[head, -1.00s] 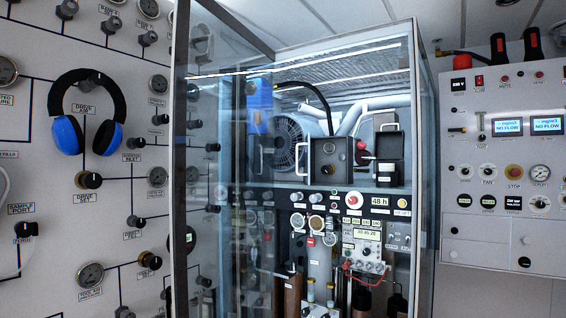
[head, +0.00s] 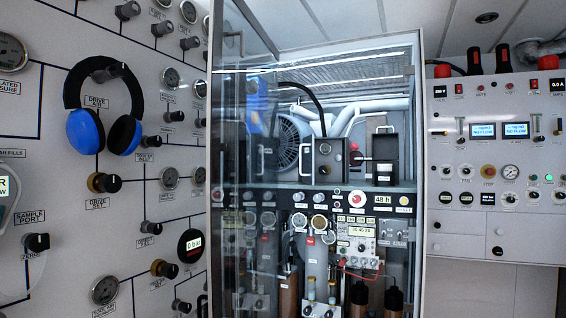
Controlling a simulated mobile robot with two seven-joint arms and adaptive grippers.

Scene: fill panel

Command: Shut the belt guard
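A tall glass-fronted cabinet stands in the middle, with its glass door (head: 238,100) swung open at the left. On a shelf inside is a dark box (head: 326,165) with a pale handle at its left side. A dark open-fronted housing or flap (head: 385,150) stands at its right. Behind them is a round grey finned fan or motor (head: 290,142). No part is labelled as the belt guard, so I cannot tell for certain which piece it is; the dark box and flap look like a hinged cover standing open. Neither gripper shows.
A wall panel of gauges and knobs fills the left, with blue headphones (head: 104,110) hanging on it. A control panel (head: 495,150) with two screens is at the right. Below the shelf are gauges, a meter (head: 357,232) and cylinders.

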